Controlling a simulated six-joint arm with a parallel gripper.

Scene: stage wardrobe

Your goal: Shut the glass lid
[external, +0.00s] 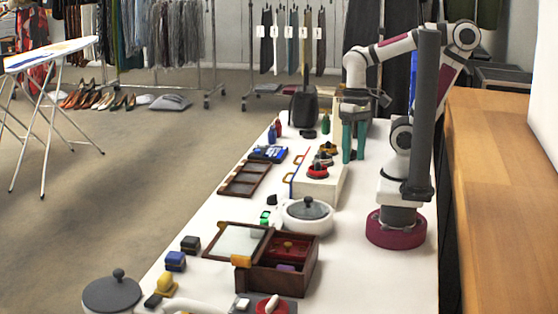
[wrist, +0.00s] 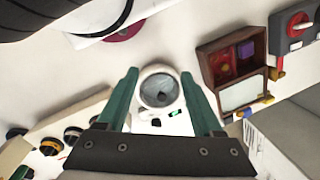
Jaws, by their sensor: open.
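The glass lid (external: 238,242) is a pane in a dark brown wooden frame. It stands open, folded out to the left side of a brown wooden box (external: 285,279). The box is open on top, with red and purple things inside. In the wrist view the box (wrist: 208,66) and the glass lid (wrist: 243,93) lie at the upper right. My gripper (external: 354,155) has green fingers pointing down, open and empty. It is above the far part of the table, well behind the box. In the wrist view my gripper (wrist: 159,80) shows nothing held between its fingers.
A white pot with a grey lid (external: 307,209) stands between my gripper and the box. A cream case (external: 322,185) with several knobs is nearer my gripper. A brown divided tray (external: 245,179) lies to the left. Small blocks and another pot (external: 112,292) crowd the near end.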

